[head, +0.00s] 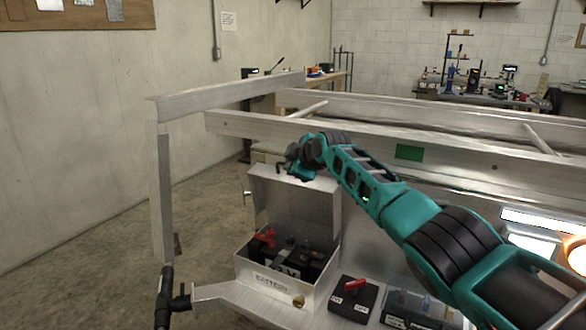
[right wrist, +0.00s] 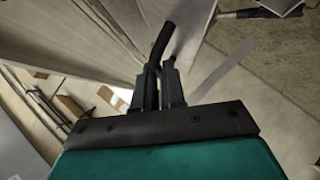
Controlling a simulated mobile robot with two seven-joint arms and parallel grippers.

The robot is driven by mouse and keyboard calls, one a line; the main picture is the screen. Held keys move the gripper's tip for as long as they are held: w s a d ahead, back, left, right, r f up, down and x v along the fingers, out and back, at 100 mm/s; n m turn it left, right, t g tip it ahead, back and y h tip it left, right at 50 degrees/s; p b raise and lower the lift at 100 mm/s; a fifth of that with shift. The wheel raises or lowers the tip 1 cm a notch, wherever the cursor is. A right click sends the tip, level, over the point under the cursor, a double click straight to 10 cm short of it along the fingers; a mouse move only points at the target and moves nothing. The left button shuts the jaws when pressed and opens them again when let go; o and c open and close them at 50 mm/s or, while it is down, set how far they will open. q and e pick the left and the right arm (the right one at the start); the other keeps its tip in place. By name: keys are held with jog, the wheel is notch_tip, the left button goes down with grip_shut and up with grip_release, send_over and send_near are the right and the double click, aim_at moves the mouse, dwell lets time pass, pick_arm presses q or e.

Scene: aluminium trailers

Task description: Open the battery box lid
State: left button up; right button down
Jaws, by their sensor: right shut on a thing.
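The silver battery box (head: 325,285) stands on the trailer tongue in the head view, with "BATTERY" lettered on its front. Its lid (head: 295,205) is raised, standing roughly upright at the back of the box. A black battery (head: 290,258) with a red terminal cover shows inside. My right gripper (head: 298,168) is at the lid's top edge, reached over from the right. In the right wrist view its two dark fingers (right wrist: 159,88) are close together around a dark, bar-like piece (right wrist: 162,42). The exact contact is hard to make out. My left gripper is not in view.
A dark switch box (head: 353,298) with a red knob sits right of the battery box, beside another dark unit (head: 420,308). Trailer rails (head: 400,140) run behind the lid. A black post (head: 165,295) stands at front left. Floor at left is clear.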

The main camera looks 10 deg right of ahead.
jog(key=shift+w+d+f, duration=0.1)
jog(key=shift+w+d, duration=0.15)
dwell(0.3)
jog(key=c, duration=1.3)
grip_release()
jog(key=shift+o, duration=0.5)
jog(key=shift+r, duration=0.25)
